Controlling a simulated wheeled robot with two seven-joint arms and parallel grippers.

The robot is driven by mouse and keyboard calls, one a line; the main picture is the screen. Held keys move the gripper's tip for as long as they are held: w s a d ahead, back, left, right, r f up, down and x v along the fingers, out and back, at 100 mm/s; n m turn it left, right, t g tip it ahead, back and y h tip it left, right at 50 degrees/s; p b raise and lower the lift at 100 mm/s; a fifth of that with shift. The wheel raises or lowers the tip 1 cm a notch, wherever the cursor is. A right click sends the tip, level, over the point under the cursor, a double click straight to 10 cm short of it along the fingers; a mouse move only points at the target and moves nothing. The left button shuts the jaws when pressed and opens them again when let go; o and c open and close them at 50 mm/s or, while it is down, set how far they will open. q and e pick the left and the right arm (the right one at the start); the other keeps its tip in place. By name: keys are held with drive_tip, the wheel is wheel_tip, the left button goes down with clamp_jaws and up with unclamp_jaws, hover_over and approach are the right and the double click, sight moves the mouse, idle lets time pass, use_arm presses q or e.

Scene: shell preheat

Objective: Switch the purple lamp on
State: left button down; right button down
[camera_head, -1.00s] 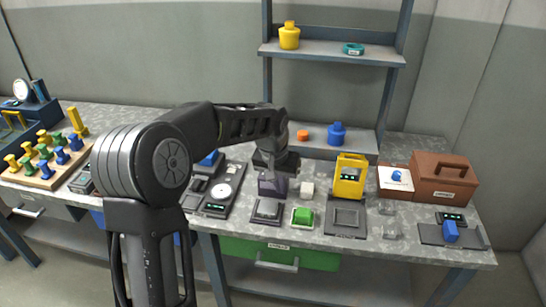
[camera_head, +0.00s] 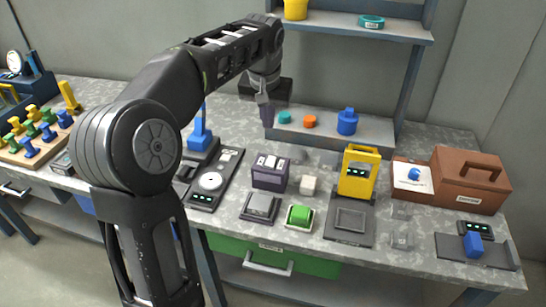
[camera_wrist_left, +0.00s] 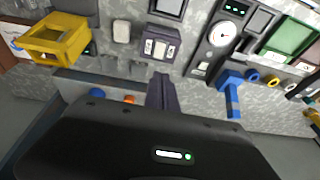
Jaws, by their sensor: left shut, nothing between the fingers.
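A dark purple box (camera_head: 270,173) stands on the workbench in the head view, with small white-faced parts on its top. It also shows in the wrist view (camera_wrist_left: 158,44), upper middle. I take it to be the purple lamp's unit, but its parts are too small to tell whether any lamp is lit. My left gripper (camera_head: 267,116) is shut and empty, pointing down above and behind the box, clear of it. Its shut fingers (camera_wrist_left: 161,90) show at the bottom middle of the wrist view. My right gripper is in neither view.
A white cube (camera_head: 309,185), a green button (camera_head: 299,215) and a grey pad (camera_head: 261,206) lie near the box. A yellow frame (camera_head: 357,170) stands to the right. A panel with a dial (camera_head: 211,181) lies left. A shelf (camera_head: 345,28) rises behind.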

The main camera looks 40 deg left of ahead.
use_arm(q)
drive_tip(key=shift+f, duration=0.1)
idle(0.3)
drive_tip(key=p, duration=0.1)
approach(268, 160)
drive_tip(key=x, duration=0.5)
drive_tip(key=shift+w+f, duration=0.1)
drive_tip(key=shift+w, duration=0.25)
drive_tip(key=shift+a+f, duration=0.1)
drive_tip(key=shift+f, duration=0.6)
